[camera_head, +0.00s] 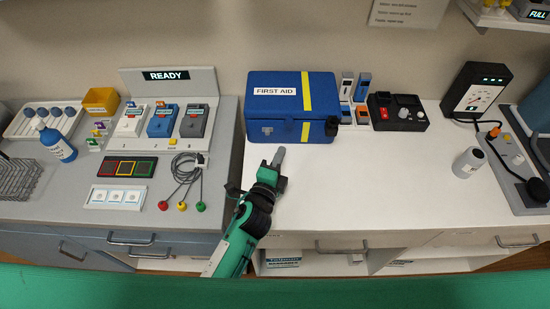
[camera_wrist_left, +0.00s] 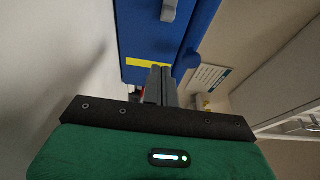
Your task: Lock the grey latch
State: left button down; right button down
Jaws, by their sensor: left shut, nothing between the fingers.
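The blue first aid box (camera_head: 285,105) stands on the white counter with its lid down. A small grey latch (camera_head: 267,131) is on the left part of its front face; a grey latch piece also shows on the blue box in the left wrist view (camera_wrist_left: 169,10). My left gripper (camera_head: 279,153) is in front of the box, a little below and right of the latch in the head view, apart from it. Its fingers (camera_wrist_left: 159,84) are together and hold nothing. I cannot tell whether the latch is locked. My right gripper is not in view.
Left of the box is a grey station with a READY sign (camera_head: 166,76) and several small modules. Right of it are a black control panel (camera_head: 397,112) and a grey cylinder (camera_head: 467,162). The white counter (camera_head: 350,190) in front of the box is mostly clear.

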aim_at(267, 134)
pick_arm(q)
jog(key=p+x, duration=0.1)
jog(key=x, duration=0.4)
jog(key=shift+w+d+r, duration=0.1)
jog(key=shift+w, duration=0.2)
jog(key=a, duration=0.1)
jog(key=a+p, duration=0.1)
jog(key=shift+w+a, duration=0.3)
jog(key=shift+a, duration=0.05)
jog(key=shift+a+p, duration=0.4)
jog(key=shift+a, duration=0.15)
jog(key=shift+a, duration=1.2)
